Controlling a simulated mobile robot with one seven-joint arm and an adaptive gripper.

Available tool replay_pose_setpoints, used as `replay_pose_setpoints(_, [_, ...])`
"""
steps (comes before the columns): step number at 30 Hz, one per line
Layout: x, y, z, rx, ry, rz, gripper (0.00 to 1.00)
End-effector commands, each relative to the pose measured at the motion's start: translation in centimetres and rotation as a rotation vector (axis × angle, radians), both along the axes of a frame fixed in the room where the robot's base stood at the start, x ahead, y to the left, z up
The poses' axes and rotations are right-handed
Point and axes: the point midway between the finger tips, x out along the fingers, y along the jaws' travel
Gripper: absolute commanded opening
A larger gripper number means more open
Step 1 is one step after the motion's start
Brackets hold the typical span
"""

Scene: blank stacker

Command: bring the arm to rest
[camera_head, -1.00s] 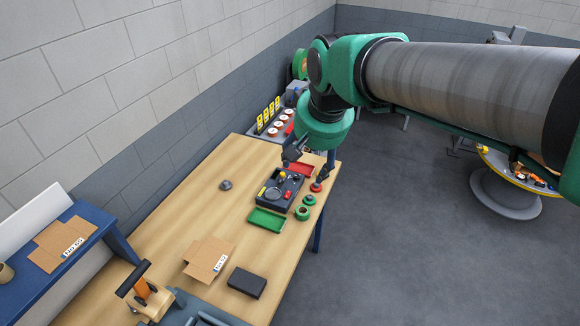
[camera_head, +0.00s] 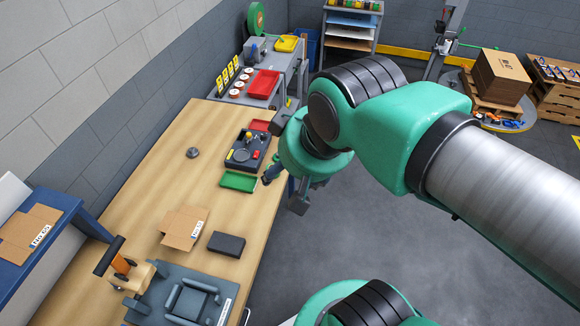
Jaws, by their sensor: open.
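My gripper (camera_head: 285,191) is open, with its two fingers apart and nothing seen between them. It hangs at the right edge of the wooden table (camera_head: 190,150), beside the dark fixture tray (camera_head: 246,150) and the green tray (camera_head: 239,181). My green and grey arm reaches in from the right and hides part of the table edge and floor behind it.
A flat cardboard blank (camera_head: 184,228) and a black block (camera_head: 226,244) lie on the table. A grey fixture (camera_head: 185,298) stands at the front. A boxed pallet (camera_head: 500,78) stands at back right.

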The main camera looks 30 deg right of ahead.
Motion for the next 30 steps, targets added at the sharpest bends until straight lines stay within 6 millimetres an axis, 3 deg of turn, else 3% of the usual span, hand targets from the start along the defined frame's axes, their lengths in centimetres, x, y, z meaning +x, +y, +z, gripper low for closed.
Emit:
replay_pose_setpoints(11, [0.0,0.0,-1.3,0.000,0.000,-0.001,0.63])
replay_pose_setpoints(30, [0.0,0.0,-11.5,0.000,0.000,-0.001,0.63])
